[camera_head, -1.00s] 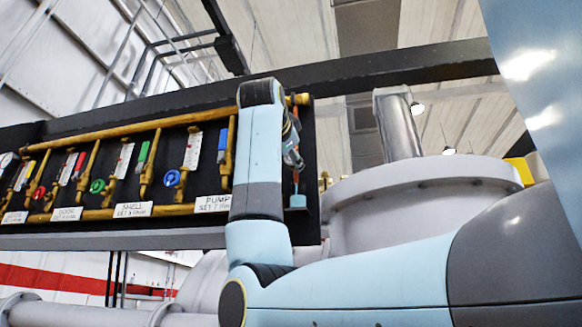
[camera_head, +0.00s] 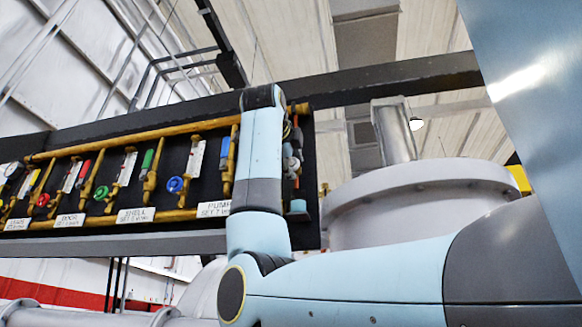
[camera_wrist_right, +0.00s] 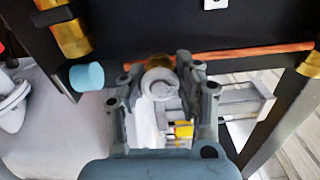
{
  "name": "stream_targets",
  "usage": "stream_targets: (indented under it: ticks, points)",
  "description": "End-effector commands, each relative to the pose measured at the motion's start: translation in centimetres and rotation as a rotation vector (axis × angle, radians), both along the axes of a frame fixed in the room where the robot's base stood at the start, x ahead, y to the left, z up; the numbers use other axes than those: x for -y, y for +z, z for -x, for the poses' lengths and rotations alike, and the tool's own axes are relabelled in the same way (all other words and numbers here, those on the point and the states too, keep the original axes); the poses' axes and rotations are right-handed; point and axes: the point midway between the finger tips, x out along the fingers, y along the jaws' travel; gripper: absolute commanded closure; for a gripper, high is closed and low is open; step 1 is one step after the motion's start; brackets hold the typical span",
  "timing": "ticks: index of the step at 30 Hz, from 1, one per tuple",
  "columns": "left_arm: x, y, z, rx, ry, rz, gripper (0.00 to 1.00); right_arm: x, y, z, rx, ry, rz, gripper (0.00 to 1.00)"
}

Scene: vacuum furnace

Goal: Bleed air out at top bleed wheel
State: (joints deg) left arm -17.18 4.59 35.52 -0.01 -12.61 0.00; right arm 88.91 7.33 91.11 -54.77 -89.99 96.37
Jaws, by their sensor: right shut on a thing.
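My right gripper (camera_head: 291,160) shows partly behind my own arm at the right end of the black panel. In the right wrist view its two fingers (camera_wrist_right: 165,88) are shut on a pale round wheel (camera_wrist_right: 158,82), the likely top bleed wheel. Brass shows just behind the wheel, in line with a copper-coloured pipe. The wheel is mostly hidden by my arm in the head view. My left gripper is not in view.
A light blue cylinder (camera_wrist_right: 87,77) sits left of the gripper. A large grey flanged vessel (camera_head: 420,200) stands to the right.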

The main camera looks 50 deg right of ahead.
Motion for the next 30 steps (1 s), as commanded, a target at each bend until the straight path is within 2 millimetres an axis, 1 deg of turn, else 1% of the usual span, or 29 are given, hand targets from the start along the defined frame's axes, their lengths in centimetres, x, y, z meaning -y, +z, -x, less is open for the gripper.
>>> stream_targets:
  ticks: [9, 22, 23, 28, 30]
  points:
    - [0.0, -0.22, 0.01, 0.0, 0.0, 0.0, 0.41, -0.01, -0.14, -0.07, 0.065, 0.0, -0.039, 0.99]
    - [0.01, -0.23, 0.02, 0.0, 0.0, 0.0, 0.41, -0.01, -0.17, -0.07, 0.071, 0.0, -0.043, 0.99]
    - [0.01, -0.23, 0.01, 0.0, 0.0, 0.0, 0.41, -0.01, -0.17, -0.07, 0.071, 0.0, -0.043, 0.63]
    - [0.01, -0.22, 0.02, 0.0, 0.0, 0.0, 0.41, -0.02, -0.12, -0.05, 0.071, 0.0, -0.042, 0.41]
    - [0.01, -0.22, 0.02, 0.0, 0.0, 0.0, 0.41, -0.01, -0.1, -0.04, 0.072, -0.001, -0.042, 0.41]
